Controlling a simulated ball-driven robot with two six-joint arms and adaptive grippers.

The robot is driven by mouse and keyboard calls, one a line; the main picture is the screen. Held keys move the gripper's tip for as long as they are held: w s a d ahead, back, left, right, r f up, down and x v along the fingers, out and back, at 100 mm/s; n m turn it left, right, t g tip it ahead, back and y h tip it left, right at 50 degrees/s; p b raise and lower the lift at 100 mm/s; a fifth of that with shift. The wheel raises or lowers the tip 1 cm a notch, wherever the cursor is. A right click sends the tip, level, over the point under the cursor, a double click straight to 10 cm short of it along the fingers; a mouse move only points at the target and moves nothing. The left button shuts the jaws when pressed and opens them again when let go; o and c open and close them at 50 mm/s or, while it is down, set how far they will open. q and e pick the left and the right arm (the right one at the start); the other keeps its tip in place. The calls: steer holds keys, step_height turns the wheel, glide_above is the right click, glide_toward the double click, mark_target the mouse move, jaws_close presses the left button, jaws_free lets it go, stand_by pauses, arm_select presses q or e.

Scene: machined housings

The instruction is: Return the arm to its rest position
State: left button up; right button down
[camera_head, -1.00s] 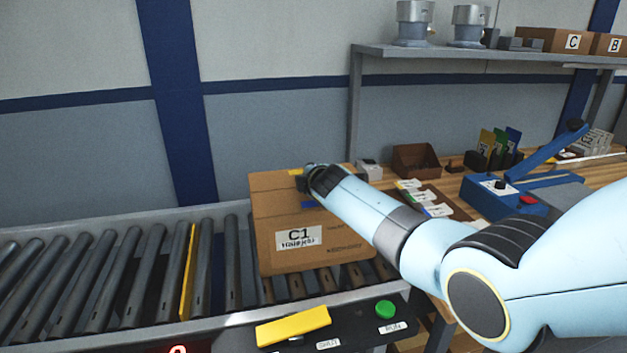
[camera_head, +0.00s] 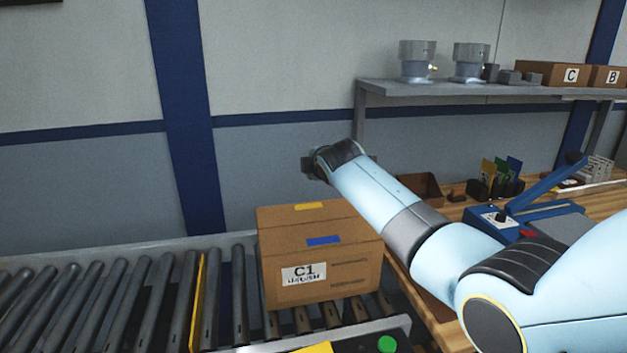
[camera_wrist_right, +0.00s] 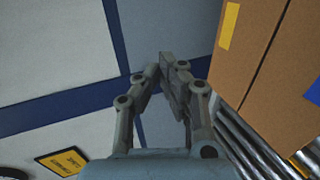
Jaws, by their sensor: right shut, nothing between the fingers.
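My right arm (camera_head: 395,207) comes in from the right and reaches up over the roller conveyor. In the head view its gripper (camera_head: 308,167) is mostly hidden behind the wrist, above and apart from the box. In the right wrist view the gripper (camera_wrist_right: 166,72) is shut and empty, its fingertips together. A cardboard box (camera_head: 322,260) labelled C1 stands on the conveyor, with a yellow and a blue strip on top. The box also shows at the right of the wrist view (camera_wrist_right: 262,55). My left gripper is not in view.
The roller conveyor (camera_head: 90,306) runs along the left, with a yellow bar (camera_head: 198,300) among its rollers. A workbench holds a blue lever tool (camera_head: 520,215) and a brown bin (camera_head: 420,187). A grey shelf (camera_head: 450,90) carries metal housings and boxes. A green button (camera_head: 387,344) is near the front.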

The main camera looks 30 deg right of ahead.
steer(key=s+a+f+m+g+y, duration=0.15)
steer(key=s+f+m, duration=0.3)
steer(key=s, duration=0.65)
steer(key=s+a+f+m+g+h, duration=0.1)
steer(key=s+f+m+g, duration=0.35)
steer(key=s, duration=0.75)
steer(key=s+a+m+g+y, duration=0.1)
steer(key=s+a+m+g, duration=0.15)
steer(key=s, duration=1.05)
steer(key=s+a+m+g+y, duration=0.1)
steer(key=s+a+m, duration=0.15)
steer(key=s, duration=1.05)
steer(key=s+d+f+g+b, duration=0.15)
steer(key=f+b, duration=0.55)
steer(key=f, duration=1.3)
steer(key=s+d+f+b, duration=0.15)
steer(key=f+b, duration=0.45)
steer(key=f, duration=1.3)
steer(key=s+f+b, duration=0.3)
steer(key=s+f, duration=0.3)
steer(key=f, duration=0.3)
steer(key=s+d+f+g+b, duration=0.1)
steer(key=s+f+b, duration=0.3)
steer(key=s+f, duration=0.2)
steer(key=s+f+b, duration=0.3)
steer(key=s+f, duration=0.3)
steer(key=f, duration=0.5)
steer(key=shift+d+f+m+b, duration=0.15)
steer(key=shift+f+m+b, duration=0.15)
steer(key=shift+m+b, duration=0.1)
